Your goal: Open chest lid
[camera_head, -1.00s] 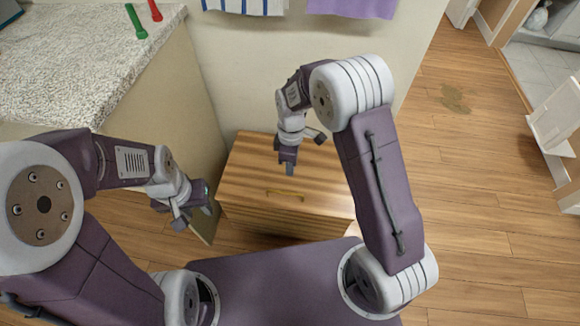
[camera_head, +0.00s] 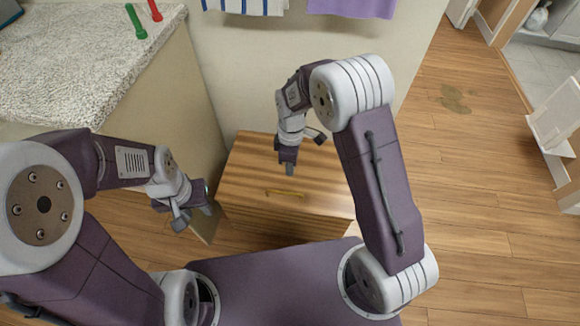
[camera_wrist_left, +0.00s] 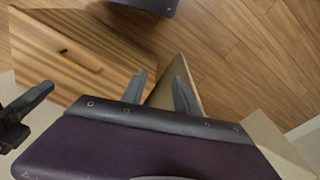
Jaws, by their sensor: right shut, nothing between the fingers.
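The wooden chest (camera_head: 322,184) stands against the wall in the middle of the head view, its striped lid closed. A brass handle (camera_head: 285,193) lies near the lid's front edge; the handle also shows in the left wrist view (camera_wrist_left: 82,62). My right gripper (camera_head: 289,170) is shut and empty over the lid, behind the handle; whether it touches the lid I cannot tell. My left gripper (camera_head: 194,218) is to the left of the chest. In the left wrist view its two fingers (camera_wrist_left: 158,92) are spread apart with nothing held between them.
A counter with a speckled top (camera_head: 80,55) stands at the left, holding a green item (camera_head: 136,22) and a red item (camera_head: 155,10). A striped towel (camera_head: 245,5) and a purple towel (camera_head: 350,7) hang on the wall. The wooden floor (camera_head: 470,190) at the right is mostly clear.

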